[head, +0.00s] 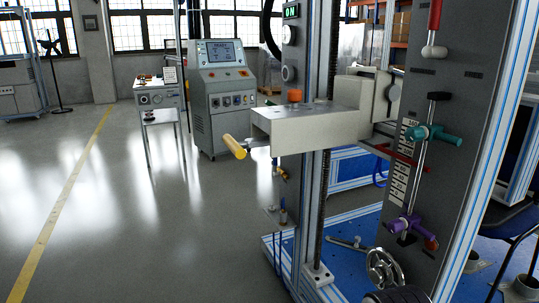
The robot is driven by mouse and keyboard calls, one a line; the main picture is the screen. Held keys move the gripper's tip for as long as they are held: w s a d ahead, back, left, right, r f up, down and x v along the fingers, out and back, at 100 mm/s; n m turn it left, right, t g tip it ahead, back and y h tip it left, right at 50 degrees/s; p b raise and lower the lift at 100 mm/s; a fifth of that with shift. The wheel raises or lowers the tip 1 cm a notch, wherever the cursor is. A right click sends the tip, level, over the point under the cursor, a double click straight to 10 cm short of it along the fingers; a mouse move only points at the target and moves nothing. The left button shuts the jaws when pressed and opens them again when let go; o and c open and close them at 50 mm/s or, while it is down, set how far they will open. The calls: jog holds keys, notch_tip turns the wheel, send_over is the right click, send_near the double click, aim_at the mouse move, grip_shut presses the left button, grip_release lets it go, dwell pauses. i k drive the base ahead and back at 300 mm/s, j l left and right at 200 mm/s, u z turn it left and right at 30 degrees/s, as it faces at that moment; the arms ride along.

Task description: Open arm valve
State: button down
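A beige horizontal machine arm (300,125) reaches left from the test stand. An orange knob (294,96) stands upright on top of the arm. My gripper does not show in the head view.
The grey panel (455,110) at right carries a red-handled lever (434,28), a teal clamp (432,134) and a purple clamp (403,226). A handwheel (384,268) sits low on the stand. A control console (222,98) stands behind. Floor at left is clear.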

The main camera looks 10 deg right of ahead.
aim_at(275, 163)
jog(key=i+j+u, duration=0.3)
jog(key=j, duration=0.3)
jog(key=i+j+u, duration=0.25)
jog(key=j, duration=0.35)
jog(key=i+j+u, duration=0.3)
jog(key=i+j, duration=0.3)
jog(key=i, duration=0.3)
jog(key=i+j, duration=0.2)
jog(key=i, duration=0.25)
jog(key=i+l+z, duration=0.15)
jog(key=i+z, duration=0.65)
jog(key=i, duration=0.25)
jog(key=i+j+z, duration=0.2)
jog(key=i+z, duration=0.5)
jog(key=i, duration=0.15)
jog(key=i+z, duration=0.3)
jog(key=i, duration=0.15)
jog(key=i+j+z, duration=0.25)
jog(key=i, duration=0.2)
jog(key=i+j+z, duration=0.15)
jog(key=i+z, duration=0.15)
jog(key=i, duration=0.15)
jog(key=i+j+z, duration=0.1)
jog(key=i+z, duration=0.15)
jog(key=i+j+z, duration=0.3)
jog(key=i+l, duration=0.05)
jog(key=l, duration=0.05)
